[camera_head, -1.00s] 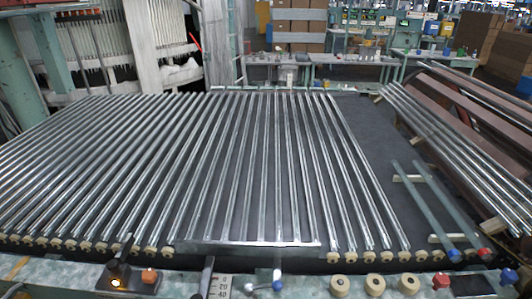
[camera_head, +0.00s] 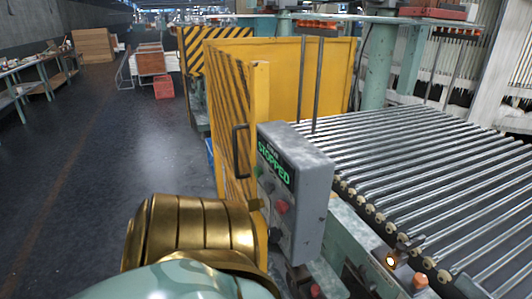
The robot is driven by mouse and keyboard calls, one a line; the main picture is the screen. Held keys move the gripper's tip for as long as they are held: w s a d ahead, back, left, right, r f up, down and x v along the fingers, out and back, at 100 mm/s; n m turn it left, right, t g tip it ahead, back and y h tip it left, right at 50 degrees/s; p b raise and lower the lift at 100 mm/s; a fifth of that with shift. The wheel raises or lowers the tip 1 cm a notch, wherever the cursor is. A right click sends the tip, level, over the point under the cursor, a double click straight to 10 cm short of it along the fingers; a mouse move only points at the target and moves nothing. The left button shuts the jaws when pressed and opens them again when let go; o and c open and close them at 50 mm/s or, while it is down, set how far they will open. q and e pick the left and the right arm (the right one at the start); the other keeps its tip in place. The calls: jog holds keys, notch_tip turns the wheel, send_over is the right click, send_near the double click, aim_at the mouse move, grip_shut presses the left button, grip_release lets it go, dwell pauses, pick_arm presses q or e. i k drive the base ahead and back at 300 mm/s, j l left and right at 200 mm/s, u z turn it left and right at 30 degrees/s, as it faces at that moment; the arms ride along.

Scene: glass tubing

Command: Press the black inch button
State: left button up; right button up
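A grey control box (camera_head: 308,195) stands at the middle of the head view, beside the tube conveyor. Its display (camera_head: 275,165) reads STOPPED in green letters. Small dark controls sit on the same face, but I cannot tell which is the black inch button. My gold and pale green arm (camera_head: 190,235) is in front of the box's left side and may hide part of its lower face. I see no gripper fingers of either hand.
A yellow guard (camera_head: 232,110) with a black handle stands behind the box. Glass tubes (camera_head: 430,170) lie on the conveyor at right. The dark floor (camera_head: 110,160) at left is clear.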

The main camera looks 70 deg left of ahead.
aim_at(268, 187)
jog(key=u, duration=2.2)
